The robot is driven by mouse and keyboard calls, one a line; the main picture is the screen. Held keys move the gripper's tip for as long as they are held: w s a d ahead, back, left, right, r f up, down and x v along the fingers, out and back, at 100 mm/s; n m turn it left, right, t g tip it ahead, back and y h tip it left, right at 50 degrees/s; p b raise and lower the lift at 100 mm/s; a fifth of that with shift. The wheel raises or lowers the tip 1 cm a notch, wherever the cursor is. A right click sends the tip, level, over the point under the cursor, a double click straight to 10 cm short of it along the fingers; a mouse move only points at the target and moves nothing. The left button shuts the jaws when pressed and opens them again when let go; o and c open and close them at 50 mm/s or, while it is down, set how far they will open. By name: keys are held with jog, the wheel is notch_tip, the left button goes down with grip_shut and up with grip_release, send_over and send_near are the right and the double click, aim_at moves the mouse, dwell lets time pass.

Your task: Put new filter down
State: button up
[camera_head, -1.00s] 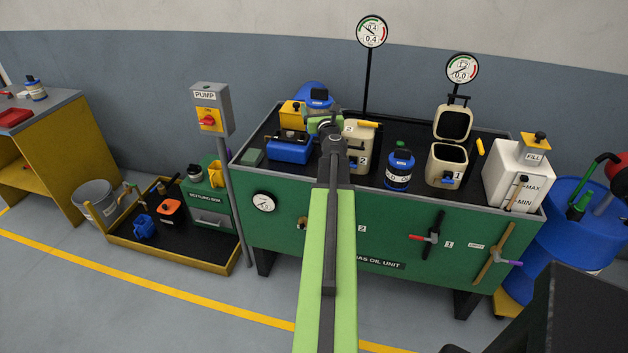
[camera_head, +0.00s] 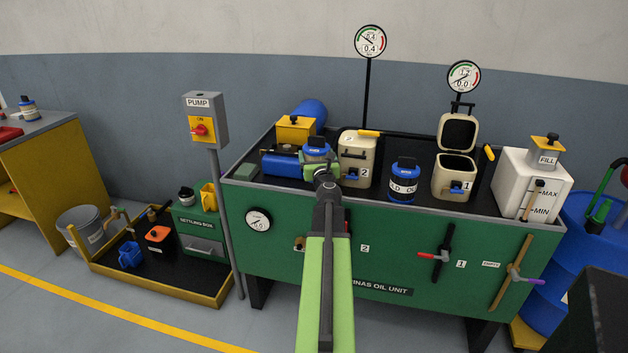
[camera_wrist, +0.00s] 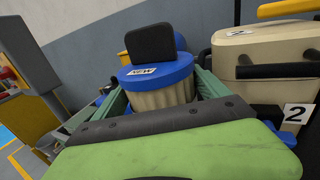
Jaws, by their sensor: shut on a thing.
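The new filter (camera_wrist: 160,75), a pale ribbed cylinder with a blue cap labelled NEW and a black handle on top, stands upright between the fingers of my gripper (camera_wrist: 162,92) in the wrist view. My gripper is shut on it. In the head view the new filter (camera_head: 316,149) and my gripper (camera_head: 319,163) are at the left part of the green unit's black top (camera_head: 380,198), left of housing 2 (camera_head: 357,150). My gripper hides the filter's lower part, so I cannot tell whether it touches the top.
The old filter (camera_head: 404,178) stands right of housing 2. Housing 1 (camera_head: 453,178) is open with its lid raised. A blue device (camera_head: 280,163) and a yellow box (camera_head: 295,128) are close on the left. A white tank (camera_head: 530,180) stands at the right end.

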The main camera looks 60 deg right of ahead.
notch_tip(320, 180, down, 5)
jog(key=b, duration=0.4)
jog(key=shift+r+b, duration=0.15)
jog(key=shift+b, duration=0.25)
jog(key=shift+r, duration=0.25)
jog(key=shift+f, duration=0.15)
jog(key=o, duration=1.7)
